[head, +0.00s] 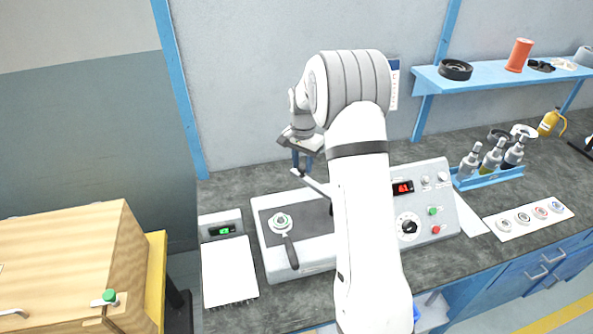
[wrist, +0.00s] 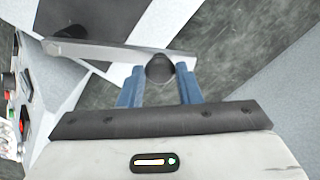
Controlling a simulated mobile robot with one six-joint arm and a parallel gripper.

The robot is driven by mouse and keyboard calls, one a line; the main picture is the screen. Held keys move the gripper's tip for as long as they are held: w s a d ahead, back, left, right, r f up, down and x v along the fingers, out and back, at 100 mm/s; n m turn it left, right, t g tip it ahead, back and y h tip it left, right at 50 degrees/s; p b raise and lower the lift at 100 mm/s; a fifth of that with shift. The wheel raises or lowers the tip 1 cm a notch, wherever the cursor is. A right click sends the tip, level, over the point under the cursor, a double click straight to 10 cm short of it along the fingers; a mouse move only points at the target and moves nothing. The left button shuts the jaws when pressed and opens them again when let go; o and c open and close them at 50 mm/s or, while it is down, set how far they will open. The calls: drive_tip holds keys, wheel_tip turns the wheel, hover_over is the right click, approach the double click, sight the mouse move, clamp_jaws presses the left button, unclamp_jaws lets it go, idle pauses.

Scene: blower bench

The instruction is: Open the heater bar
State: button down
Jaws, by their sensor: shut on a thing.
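The heater bar is a pale grey bar (wrist: 105,50) that crosses the wrist view, with a black round knob (wrist: 160,68) at its end. In the head view the bar (head: 312,183) is tilted, raised above the sealing machine's bed (head: 266,255), and its right part is hidden behind my arm. My gripper (wrist: 160,82) has its blue fingers on either side of the black knob and is shut on it. In the head view my gripper (head: 302,160) is at the bar's upper left end.
A round tool with a black handle (head: 285,237) lies on the bed. A white scale (head: 229,271) stands left of it. The control panel (head: 435,190) with a red display is to the right. A wooden box (head: 70,255) stands at far left. A bottle rack (head: 490,178) stands at back right.

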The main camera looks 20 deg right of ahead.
drive_tip(key=shift+w+d+m, duration=0.4)
drive_tip(key=shift+d+m, duration=0.35)
drive_tip(key=shift+d, duration=0.1)
drive_tip(key=shift+w+d+m, duration=0.35)
drive_tip(key=shift+d+m, duration=0.4)
drive_tip(key=shift+d, duration=0.05)
drive_tip(key=c, duration=1)
unclamp_jaws()
drive_tip(key=shift+c, duration=0.2)
drive_tip(key=shift+r, duration=0.1)
wheel_tip(320, 180, up, 8)
drive_tip(key=b, duration=0.1)
drive_tip(key=shift+f+b, duration=0.2)
drive_tip(key=shift+b, duration=0.15)
drive_tip(key=shift+s+r, duration=0.1)
